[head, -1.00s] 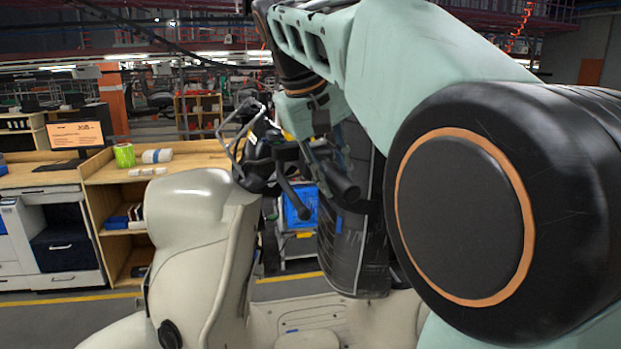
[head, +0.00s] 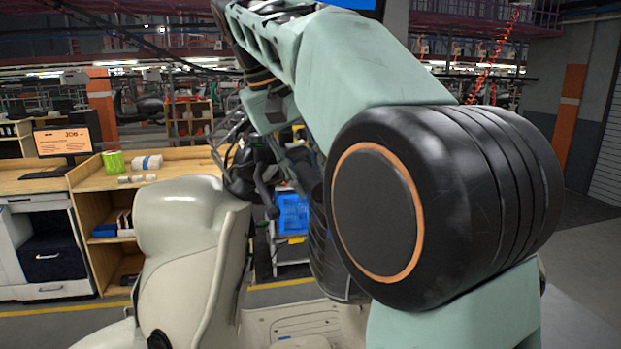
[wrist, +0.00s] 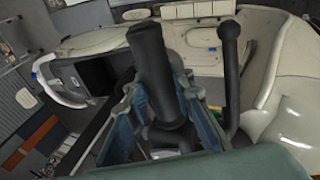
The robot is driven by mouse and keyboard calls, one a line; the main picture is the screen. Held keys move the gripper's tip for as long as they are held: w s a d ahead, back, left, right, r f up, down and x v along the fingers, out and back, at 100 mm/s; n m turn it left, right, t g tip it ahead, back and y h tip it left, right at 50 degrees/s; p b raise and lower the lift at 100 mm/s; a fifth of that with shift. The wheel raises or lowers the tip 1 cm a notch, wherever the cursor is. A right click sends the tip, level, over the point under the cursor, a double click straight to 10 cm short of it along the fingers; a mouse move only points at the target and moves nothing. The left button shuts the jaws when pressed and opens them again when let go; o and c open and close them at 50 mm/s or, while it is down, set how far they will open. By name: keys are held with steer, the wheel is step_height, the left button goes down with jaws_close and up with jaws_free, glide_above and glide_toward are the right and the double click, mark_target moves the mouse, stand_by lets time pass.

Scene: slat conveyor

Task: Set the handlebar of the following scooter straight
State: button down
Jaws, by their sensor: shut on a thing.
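The cream scooter (head: 190,215) stands in front of me in the head view, its front shield at left and its floorboard low in the middle. Its black handlebar (head: 242,170) sits above the shield, with a dark lever pointing down and wire-like metal tubing around it. In the wrist view, the black handlebar grip (wrist: 148,50) stands between the blue-grey fingers of my gripper (wrist: 158,92), which is shut on it. A black ball-ended lever (wrist: 230,75) runs beside the grip. In the head view my gripper (head: 300,160) is partly hidden by my arm, and the held grip is hardly visible.
A wooden workbench (head: 125,175) with a monitor (head: 63,142), a green roll and a white roll stands behind at left. A blue bin (head: 292,212) is on a cart behind the scooter. Floor at the right is clear.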

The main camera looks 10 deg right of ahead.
steer(key=shift+a, duration=0.15)
steer(key=a+r, duration=0.1)
steer(key=a+m+g, duration=0.1)
steer(key=a, duration=0.1)
steer(key=shift+s+r, duration=0.1)
steer(key=shift+r, duration=0.25)
steer(key=shift+d, duration=0.1)
stand_by(0.4)
